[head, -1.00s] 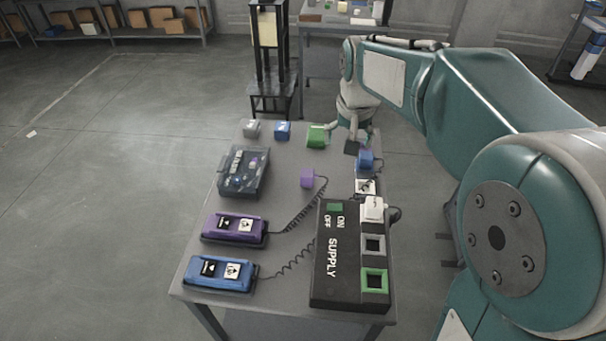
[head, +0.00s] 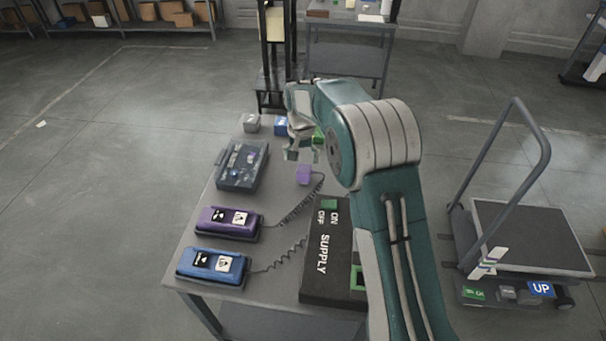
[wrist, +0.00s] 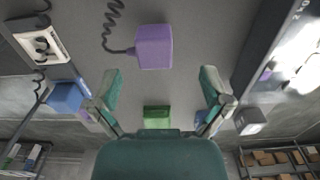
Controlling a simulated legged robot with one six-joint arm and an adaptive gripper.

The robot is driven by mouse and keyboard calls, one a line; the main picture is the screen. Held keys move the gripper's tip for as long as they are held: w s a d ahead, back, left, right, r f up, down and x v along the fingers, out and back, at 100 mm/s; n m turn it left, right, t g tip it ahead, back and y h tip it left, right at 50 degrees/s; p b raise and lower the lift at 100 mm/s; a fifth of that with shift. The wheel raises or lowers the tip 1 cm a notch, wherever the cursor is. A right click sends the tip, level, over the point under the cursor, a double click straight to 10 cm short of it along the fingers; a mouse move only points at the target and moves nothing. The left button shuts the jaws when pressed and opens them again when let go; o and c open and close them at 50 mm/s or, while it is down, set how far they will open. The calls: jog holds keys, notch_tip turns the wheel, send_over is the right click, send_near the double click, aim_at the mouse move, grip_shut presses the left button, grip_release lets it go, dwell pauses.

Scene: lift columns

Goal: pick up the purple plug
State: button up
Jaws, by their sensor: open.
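The purple plug (head: 304,174) is a small purple block on the grey table, with a dark coiled cord running from it toward the purple box (head: 228,222). My gripper (head: 303,153) is above the table just behind the plug in the head view. In the wrist view the plug (wrist: 154,47) lies ahead of the fingertips, roughly centred between them. The plug is not touched by the fingers in the wrist view.
A dark case (head: 243,166), a blue box (head: 213,264) and the black supply box (head: 322,262) are on the table. A cart (head: 530,237) stands right.

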aim_at(304, 168)
jog(key=f, duration=0.6)
jog(key=shift+w+d+f, duration=0.25)
jog(key=shift+d+f, duration=0.1)
jog(key=c, duration=1.3)
jog(key=shift+o, duration=0.2)
jog(key=shift+r, duration=0.1)
jog(key=shift+r, duration=0.35)
notch_tip(304, 168, up, 2)
jog(key=shift+r, duration=0.15)
jog(key=s+d+r, duration=0.1)
jog(key=s+r, duration=0.9)
jog(key=s, duration=0.4)
jog(key=shift+r, duration=0.25)
